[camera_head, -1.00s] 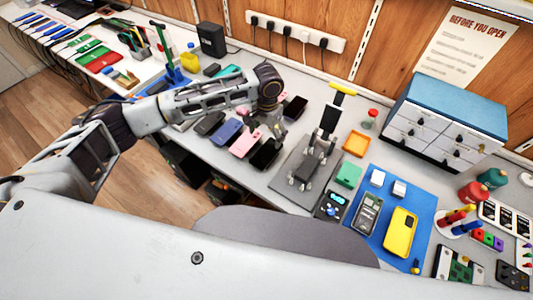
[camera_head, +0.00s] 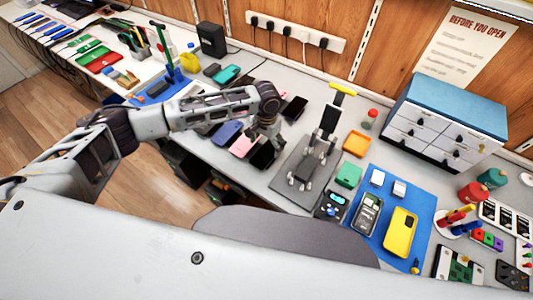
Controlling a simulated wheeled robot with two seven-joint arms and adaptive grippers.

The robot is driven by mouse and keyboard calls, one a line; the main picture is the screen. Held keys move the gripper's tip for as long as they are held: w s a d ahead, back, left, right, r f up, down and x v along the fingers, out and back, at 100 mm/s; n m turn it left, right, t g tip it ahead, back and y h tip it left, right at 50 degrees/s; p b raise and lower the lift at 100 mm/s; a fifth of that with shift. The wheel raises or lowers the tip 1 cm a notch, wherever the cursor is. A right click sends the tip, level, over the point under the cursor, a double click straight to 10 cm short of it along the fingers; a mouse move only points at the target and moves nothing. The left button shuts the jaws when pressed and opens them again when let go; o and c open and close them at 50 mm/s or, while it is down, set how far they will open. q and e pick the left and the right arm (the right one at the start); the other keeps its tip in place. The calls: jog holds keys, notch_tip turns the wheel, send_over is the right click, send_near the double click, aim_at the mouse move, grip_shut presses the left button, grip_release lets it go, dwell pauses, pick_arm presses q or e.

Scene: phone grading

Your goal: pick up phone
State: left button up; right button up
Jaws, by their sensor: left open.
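Several phones lie in a cluster on the grey workbench. A black phone (camera_head: 262,156) is nearest the dark plate. A pink phone (camera_head: 241,147) and a blue phone (camera_head: 226,133) lie left of it. A dark phone (camera_head: 294,107) lies behind, to the right of my wrist. My left gripper (camera_head: 272,141) is open and points down close over the black phone's far end, partly hiding it. I cannot tell whether the fingers touch it. My arm covers part of the other phones. My right gripper is not in view.
A dark plate with a metal fixture (camera_head: 312,160) stands right of the phones.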

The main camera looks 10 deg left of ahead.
aim_at(266, 153)
pick_arm(q)
jog(key=shift+s+a+f, duration=0.1)
jog(key=shift+f, duration=1.95)
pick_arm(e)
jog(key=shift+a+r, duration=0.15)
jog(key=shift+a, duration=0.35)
